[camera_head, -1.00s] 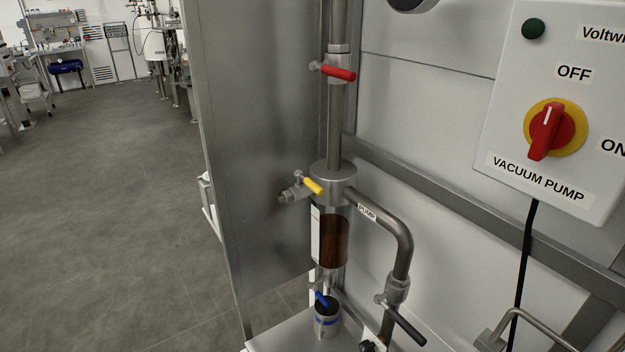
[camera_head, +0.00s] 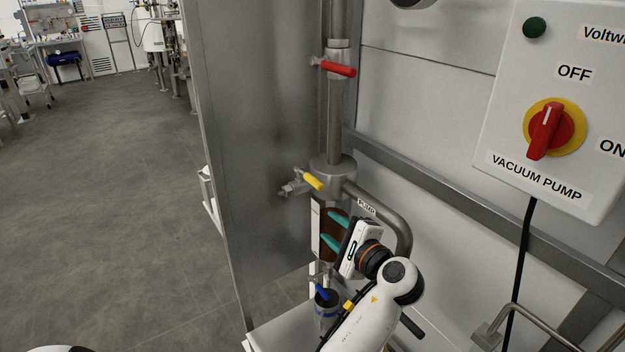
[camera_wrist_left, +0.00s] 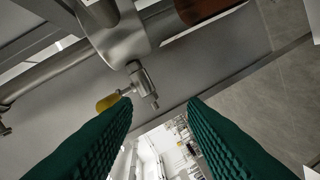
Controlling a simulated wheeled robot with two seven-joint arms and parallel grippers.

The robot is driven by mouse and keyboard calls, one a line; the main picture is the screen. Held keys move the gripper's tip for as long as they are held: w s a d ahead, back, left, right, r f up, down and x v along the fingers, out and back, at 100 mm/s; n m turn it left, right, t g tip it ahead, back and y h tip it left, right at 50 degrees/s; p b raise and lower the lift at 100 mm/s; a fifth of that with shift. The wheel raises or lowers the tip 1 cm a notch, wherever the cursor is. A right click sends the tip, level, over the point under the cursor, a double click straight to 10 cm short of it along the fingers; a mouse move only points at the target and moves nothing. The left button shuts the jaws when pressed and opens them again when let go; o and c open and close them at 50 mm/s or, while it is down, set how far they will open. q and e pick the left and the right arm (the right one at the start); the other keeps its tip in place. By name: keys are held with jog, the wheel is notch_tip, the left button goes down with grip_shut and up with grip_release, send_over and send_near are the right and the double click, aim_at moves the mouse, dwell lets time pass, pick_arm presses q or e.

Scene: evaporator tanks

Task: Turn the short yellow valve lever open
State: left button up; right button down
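The short yellow valve lever (camera_head: 313,181) sits on a small metal side valve (camera_head: 292,188) at the pipe collar, above the brown sight glass. It slopes down to the right in the head view. My left gripper (camera_head: 329,228), with teal fingers, is open and empty, below and slightly right of the lever, in front of the glass. In the left wrist view the yellow lever (camera_wrist_left: 108,103) shows by the tip of the left finger, apart from or behind it; I cannot tell which. The valve body (camera_wrist_left: 142,85) shows between the fingertips (camera_wrist_left: 160,104). My right gripper is not in view.
A red lever (camera_head: 338,69) is higher on the vertical pipe. A blue lever (camera_head: 321,291) is below the glass. The PUMP pipe (camera_head: 385,215) bends down on the right, beside my arm. A metal panel (camera_head: 262,130) stands left. The vacuum pump switch box (camera_head: 550,110) is right.

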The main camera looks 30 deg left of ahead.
pick_arm(q)
jog(key=y, duration=0.2)
send_near(312, 179)
jog(key=d, duration=0.1)
jog(key=shift+m, duration=0.4)
jog(key=p+x, duration=0.1)
jog(key=x, duration=0.2)
jog(key=p+x, duration=0.1)
jog(key=x, duration=0.3)
jog(key=p+x, duration=0.1)
jog(key=x, duration=0.3)
jog(key=shift+w+f, duration=0.15)
jog(key=shift+f, duration=0.2)
jog(key=shift+w+a+f, duration=0.1)
jog(key=shift+w+a, duration=0.1)
jog(key=shift+a, duration=0.25)
grip_shut()
